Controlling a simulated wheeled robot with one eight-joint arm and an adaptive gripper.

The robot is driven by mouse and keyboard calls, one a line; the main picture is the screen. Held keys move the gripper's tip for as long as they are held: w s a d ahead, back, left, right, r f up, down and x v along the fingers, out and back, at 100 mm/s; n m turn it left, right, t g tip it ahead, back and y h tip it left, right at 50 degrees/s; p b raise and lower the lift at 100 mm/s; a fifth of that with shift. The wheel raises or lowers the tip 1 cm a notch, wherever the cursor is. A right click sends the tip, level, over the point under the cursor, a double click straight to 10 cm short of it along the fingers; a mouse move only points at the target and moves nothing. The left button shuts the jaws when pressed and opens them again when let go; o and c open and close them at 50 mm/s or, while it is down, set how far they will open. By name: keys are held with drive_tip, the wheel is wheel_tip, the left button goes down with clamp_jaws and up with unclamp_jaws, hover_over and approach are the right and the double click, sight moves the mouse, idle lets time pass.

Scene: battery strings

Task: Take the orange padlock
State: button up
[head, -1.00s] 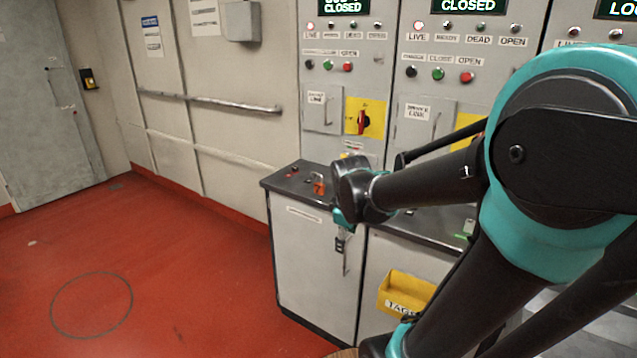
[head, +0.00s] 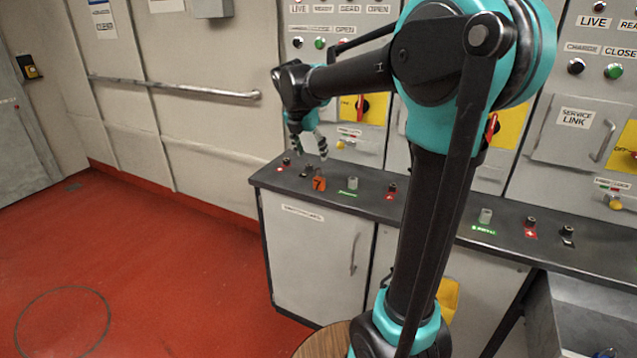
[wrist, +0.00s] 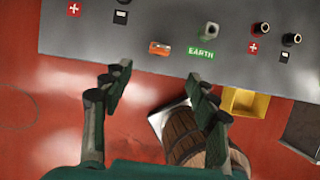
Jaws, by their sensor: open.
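The orange padlock (head: 319,183), marked with a 7, sits on the dark countertop (head: 378,183) near its left end. In the wrist view the padlock (wrist: 160,48) lies near the counter's edge, left of the green EARTH label. My gripper (head: 309,156) is open above the counter, pointing down, close to the padlock. In the wrist view its fingers (wrist: 157,88) are spread wide with nothing between them, and the padlock shows beyond the fingertips. I cannot tell the exact height of the fingertips above the padlock.
Terminals stand along the counter, including a pale post (head: 352,183) right of the padlock and a red-labelled terminal (head: 391,190). Grey panels with switches rise behind. A wooden barrel (wrist: 187,137) and yellow bin (wrist: 245,101) are below the counter. The red floor (head: 150,260) at left is clear.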

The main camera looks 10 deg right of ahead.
sight(319, 178)
drive_tip(key=x, duration=1.4)
drive_tip(key=shift+d, duration=0.1)
drive_tip(key=shift+c, duration=0.5)
drive_tip(key=c, duration=1.2)
